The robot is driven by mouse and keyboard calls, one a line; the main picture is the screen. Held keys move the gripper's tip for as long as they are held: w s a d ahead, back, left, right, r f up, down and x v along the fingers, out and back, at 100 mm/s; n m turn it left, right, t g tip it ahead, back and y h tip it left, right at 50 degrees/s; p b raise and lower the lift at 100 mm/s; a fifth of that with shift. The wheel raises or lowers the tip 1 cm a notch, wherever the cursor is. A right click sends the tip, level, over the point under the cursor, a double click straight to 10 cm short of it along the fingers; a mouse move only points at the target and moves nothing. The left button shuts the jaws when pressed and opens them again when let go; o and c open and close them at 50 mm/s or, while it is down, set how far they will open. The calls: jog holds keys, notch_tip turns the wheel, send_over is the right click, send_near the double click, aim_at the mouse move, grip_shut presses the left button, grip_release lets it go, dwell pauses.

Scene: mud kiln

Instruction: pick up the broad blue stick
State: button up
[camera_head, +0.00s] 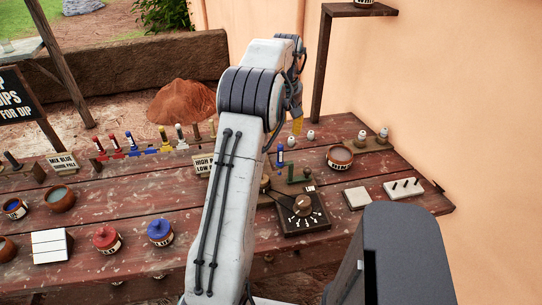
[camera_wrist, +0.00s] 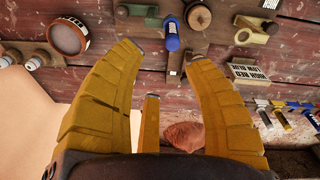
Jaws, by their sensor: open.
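A thick blue stick (camera_head: 280,154) stands upright on the wooden table, right of my arm. In the wrist view the blue stick (camera_wrist: 172,36) shows near the top, just beyond the gap between the fingertips. My gripper (camera_wrist: 167,50) has its yellow fingers spread and empty. In the head view my gripper (camera_head: 297,124) hangs at the end of the arm, above the far part of the table. It does not touch the stick. Another blue stick (camera_head: 115,143) stands in a row of coloured sticks at the left back.
A wall closes the right side.

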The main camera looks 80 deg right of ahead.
aim_at(280, 145)
jog(key=n, duration=0.1)
jog(key=a+n, duration=0.1)
jog(key=shift+w+r+n, duration=0.1)
jog(key=shift+w+n, duration=0.2)
jog(key=shift+a+n+y, duration=0.35)
jog(key=shift+n+y, duration=0.05)
jog(key=shift+n, duration=0.8)
jog(key=shift+w+d+f+p, duration=0.15)
jog(key=shift+f+p, duration=0.1)
jog(key=shift+f, duration=1.6)
jog(key=shift+s+d+f+p, duration=0.1)
jog(key=shift+f+p, duration=0.1)
jog(key=shift+f, duration=1.65)
jog(key=shift+c, duration=0.2)
grip_shut()
